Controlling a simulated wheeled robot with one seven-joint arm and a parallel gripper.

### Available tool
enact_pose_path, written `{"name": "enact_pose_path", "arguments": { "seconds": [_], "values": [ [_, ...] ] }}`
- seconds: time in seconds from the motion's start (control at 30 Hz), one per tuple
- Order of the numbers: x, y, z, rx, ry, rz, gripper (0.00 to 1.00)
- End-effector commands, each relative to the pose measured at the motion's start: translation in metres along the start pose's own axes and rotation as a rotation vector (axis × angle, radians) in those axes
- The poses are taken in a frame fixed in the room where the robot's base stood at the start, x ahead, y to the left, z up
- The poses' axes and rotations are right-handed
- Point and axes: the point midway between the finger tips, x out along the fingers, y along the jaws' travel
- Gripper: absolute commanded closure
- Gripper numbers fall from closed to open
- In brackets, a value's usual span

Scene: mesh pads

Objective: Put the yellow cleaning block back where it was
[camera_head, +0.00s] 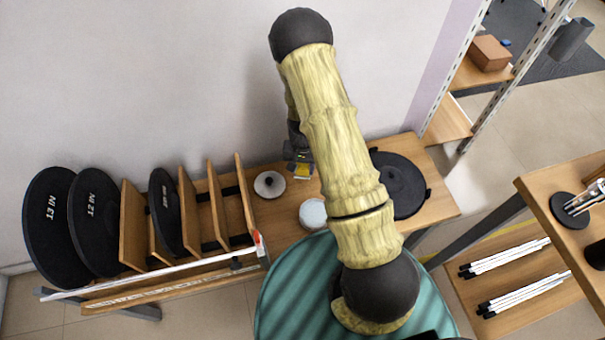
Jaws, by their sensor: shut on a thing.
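My gripper (299,162) hangs low over the wooden bench, left of my arm, close to the wall. It is shut on a small yellow block (304,172), of which only a little shows between the fingers. The arm and gripper hide part of the block, and I cannot tell whether it touches the bench. A white disc with a black knob (269,184) lies just left of the gripper. A pale round pad or lid (313,213) lies in front of it.
A wooden rack (246,205) holding several black discs (96,208) stands at left. A large black round plate (402,185) lies on the bench (437,189) right of my arm. A shelf with white rods (505,257) is at right. Bare bench space near the gripper is narrow.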

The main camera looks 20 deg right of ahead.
Motion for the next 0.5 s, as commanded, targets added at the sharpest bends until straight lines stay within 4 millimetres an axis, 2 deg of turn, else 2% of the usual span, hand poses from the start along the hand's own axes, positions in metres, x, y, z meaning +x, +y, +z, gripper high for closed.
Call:
{"name": "enact_pose_path", "arguments": {
  "seconds": [0.2,0.4,0.5],
  "values": [
    [0.002,0.000,0.000,0.000,0.000,0.000,0.80],
    [0.030,0.000,0.000,0.000,-0.003,0.000,0.80],
    [0.037,0.000,-0.001,0.000,0.000,0.000,0.80]
  ]
}}
